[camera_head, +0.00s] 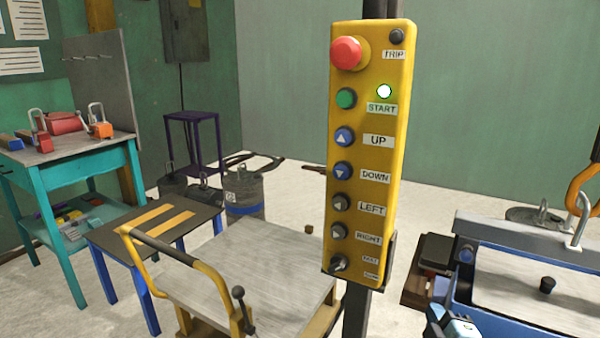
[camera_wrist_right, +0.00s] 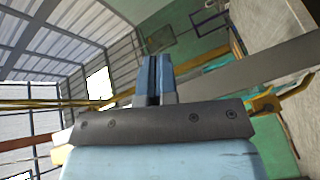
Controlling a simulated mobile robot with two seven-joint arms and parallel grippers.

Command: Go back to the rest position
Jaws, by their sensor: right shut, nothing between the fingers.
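My right gripper (camera_head: 452,325) shows at the bottom right of the head view, low in front of the blue-framed bench. In the right wrist view its two blue fingers (camera_wrist_right: 156,78) are together, with nothing between them. My left gripper is in neither view. A yellow control pendant (camera_head: 368,150) hangs upright in the middle of the head view, on a dark post. It has a red button (camera_head: 346,53) at the top, a green START button (camera_head: 346,98) and a lit lamp (camera_head: 384,91). The right gripper is apart from the pendant, below and to its right.
A blue-framed bench (camera_head: 540,262) stands close at the right, with an orange hook (camera_head: 582,190) above it. A cart with a yellow handle (camera_head: 205,268) stands at lower left. A teal table (camera_head: 70,153) with padlocks is at far left. Grey floor lies open behind the pendant.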

